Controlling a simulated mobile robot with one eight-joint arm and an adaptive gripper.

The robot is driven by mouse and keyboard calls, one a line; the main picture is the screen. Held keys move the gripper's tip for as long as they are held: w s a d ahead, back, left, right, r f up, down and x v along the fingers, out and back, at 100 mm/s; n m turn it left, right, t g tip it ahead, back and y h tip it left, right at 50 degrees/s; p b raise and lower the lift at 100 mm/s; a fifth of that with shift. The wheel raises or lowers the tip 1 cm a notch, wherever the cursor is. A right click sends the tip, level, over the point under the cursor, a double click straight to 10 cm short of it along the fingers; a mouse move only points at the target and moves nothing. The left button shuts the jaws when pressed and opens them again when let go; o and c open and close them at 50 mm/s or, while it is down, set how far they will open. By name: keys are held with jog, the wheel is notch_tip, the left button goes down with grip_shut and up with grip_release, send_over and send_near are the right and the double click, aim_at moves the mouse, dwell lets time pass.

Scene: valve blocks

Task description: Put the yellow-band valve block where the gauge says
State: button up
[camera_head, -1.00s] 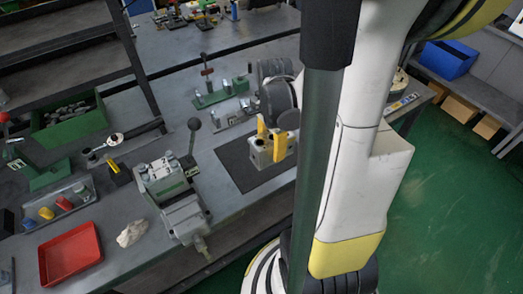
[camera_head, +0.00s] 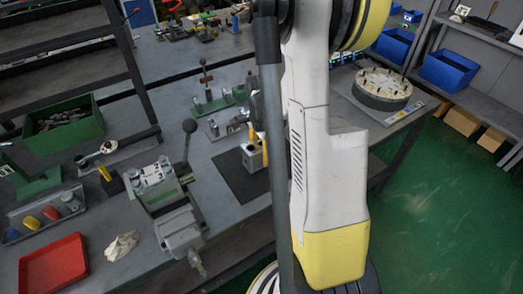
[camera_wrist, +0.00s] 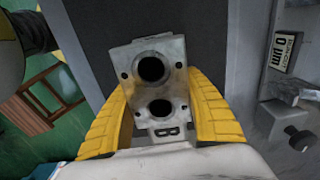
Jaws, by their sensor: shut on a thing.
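A grey metal valve block (camera_wrist: 152,88) with two dark round bores sits between the yellow fingers of my gripper (camera_wrist: 153,92) in the wrist view. The fingers are closed against its two sides. In the head view the block (camera_head: 252,160) shows over the dark mat (camera_head: 233,177), partly hidden by my arm; my gripper (camera_head: 257,143) reaches down to it. I cannot tell whether it touches the mat. No yellow band shows on its visible faces. In the wrist view a small label plate (camera_wrist: 284,50) reads about "0 µm". No clear gauge reading shows in the head view.
A vise (camera_head: 182,232) and a green-based fixture (camera_head: 155,182) with a lever stand left of the mat. A red tray (camera_head: 53,265), a rack of coloured plugs (camera_head: 48,214) and a green bin (camera_head: 62,130) lie further left. A round drum (camera_head: 382,88) stands at right.

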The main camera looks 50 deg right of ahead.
jog(key=shift+f, duration=0.15)
jog(key=o, duration=1.4)
jog(key=shift+c, duration=0.2)
notch_tip(320, 180, up, 12)
jog(key=p, duration=0.5)
jog(key=shift+s, duration=0.15)
